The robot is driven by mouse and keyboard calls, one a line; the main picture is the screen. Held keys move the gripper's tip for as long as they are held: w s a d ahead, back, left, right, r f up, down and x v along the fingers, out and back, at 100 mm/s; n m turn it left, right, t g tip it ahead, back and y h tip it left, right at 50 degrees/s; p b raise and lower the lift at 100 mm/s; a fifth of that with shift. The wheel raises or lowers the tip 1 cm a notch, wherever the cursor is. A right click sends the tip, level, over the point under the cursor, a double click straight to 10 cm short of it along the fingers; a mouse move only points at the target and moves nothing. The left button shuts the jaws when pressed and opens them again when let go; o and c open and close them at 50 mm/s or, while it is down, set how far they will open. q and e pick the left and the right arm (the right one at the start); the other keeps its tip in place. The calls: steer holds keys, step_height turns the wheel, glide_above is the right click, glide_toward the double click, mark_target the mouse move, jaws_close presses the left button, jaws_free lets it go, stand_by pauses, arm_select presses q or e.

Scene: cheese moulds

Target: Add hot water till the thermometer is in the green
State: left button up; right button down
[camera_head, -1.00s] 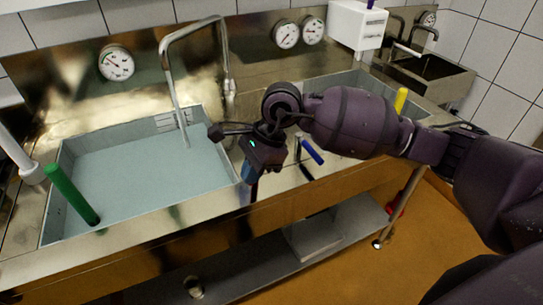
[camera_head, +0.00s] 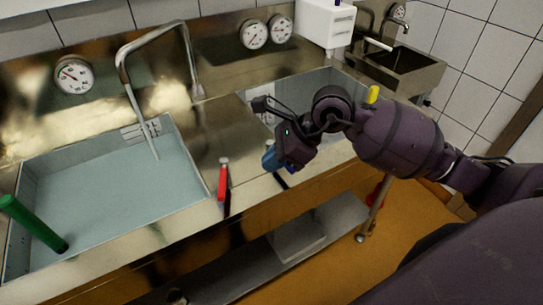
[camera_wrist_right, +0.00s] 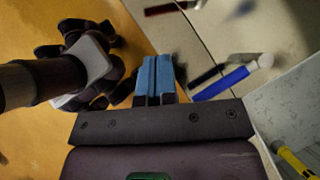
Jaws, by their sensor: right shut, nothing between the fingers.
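A round thermometer-like dial (camera_head: 73,75) is on the steel back panel at the left; its needle leans up-left, and I cannot make out a green band. Below it is a basin (camera_head: 208,183) of pale blue water, with a bent steel spout (camera_head: 122,60) over it. A red-handled lever (camera_head: 223,188) stands at the front ledge, right of the basin. My right gripper (camera_head: 270,158) is shut and empty, right of the red lever. In the wrist view its blue fingers (camera_wrist_right: 155,78) point near a blue handle (camera_wrist_right: 220,83), apart from it. My left gripper is out of view.
A green handle (camera_head: 35,225) leans in the left basin. A yellow handle (camera_head: 373,94) is at the second basin, behind my right arm. Two more dials (camera_head: 254,32) (camera_head: 280,28) are on the back panel. A white box (camera_head: 325,24) and a small sink (camera_head: 400,68) are at the back right.

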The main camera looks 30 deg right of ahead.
mark_target(224, 184)
steer(key=x, duration=0.6)
steer(key=shift+a+f, duration=0.1)
steer(key=a, duration=0.1)
steer(key=w+a, duration=0.1)
steer(key=shift+w+a+f, duration=0.2)
steer(key=shift+a+f, duration=0.2)
steer(key=shift+w+a+f, duration=0.2)
steer(key=shift+w+a, duration=0.05)
steer(key=shift+a, duration=0.25)
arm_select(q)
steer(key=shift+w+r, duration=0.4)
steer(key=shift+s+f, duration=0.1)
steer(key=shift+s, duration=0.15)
arm_select(e)
steer(key=shift+w+a, duration=0.1)
steer(key=shift+a, duration=0.1)
steer(key=shift+w+a+f, duration=0.1)
steer(key=shift+w+a, duration=0.05)
steer(key=shift+a, duration=0.35)
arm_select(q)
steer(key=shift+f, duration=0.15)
arm_select(e)
steer(key=shift+d, duration=0.1)
